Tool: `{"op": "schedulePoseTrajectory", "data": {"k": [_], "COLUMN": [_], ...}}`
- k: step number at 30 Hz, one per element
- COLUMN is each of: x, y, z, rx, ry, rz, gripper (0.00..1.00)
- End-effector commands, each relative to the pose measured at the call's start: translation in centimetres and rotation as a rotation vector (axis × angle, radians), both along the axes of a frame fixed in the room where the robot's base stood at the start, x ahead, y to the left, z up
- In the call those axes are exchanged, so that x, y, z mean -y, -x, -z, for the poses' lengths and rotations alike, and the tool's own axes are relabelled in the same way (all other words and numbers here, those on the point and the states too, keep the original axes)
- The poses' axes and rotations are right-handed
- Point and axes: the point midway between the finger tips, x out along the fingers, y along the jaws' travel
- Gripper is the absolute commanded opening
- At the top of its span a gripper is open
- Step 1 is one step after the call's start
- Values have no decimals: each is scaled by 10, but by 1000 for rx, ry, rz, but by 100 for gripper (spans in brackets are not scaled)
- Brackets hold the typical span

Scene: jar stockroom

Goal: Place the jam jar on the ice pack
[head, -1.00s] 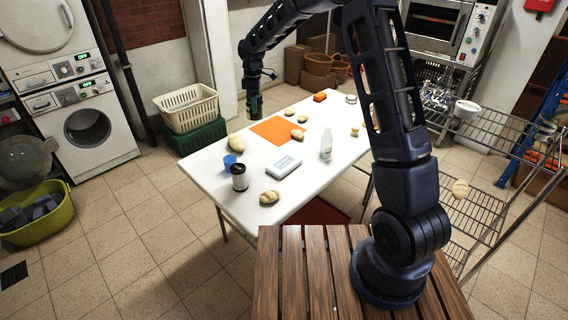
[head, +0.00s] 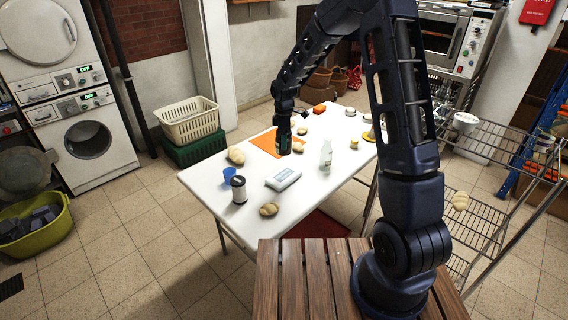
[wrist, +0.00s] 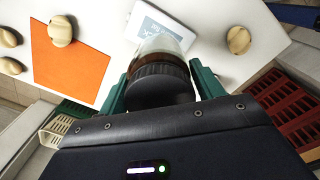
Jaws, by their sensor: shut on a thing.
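My gripper (wrist: 162,85) is shut on the jam jar (wrist: 165,62), which has a black ridged lid, a brownish band and a pale body in the wrist view. In the head view my gripper (head: 284,150) hangs over the table by the orange sheet's right edge, and the jar is hard to make out there. The ice pack (head: 283,179) is a flat white and blue block lying on the table, nearer than my gripper. In the wrist view the ice pack (wrist: 152,24) shows just beyond the jar, which hides part of it.
On the white table (head: 220,199), a dark-lidded canister (head: 239,192) and blue cup (head: 229,175) stand left of the ice pack. A clear bottle (head: 326,156) stands right. A brown roll (head: 269,210) lies in front. The orange sheet (head: 264,142) lies behind.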

Motion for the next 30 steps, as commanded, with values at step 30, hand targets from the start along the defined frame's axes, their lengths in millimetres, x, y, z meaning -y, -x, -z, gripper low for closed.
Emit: {"op": "schedulePoseTrajectory", "data": {"k": [30], "x": [0], "y": [0], "z": [120], "rx": [0], "ry": [0], "rz": [0], "gripper": [22]}}
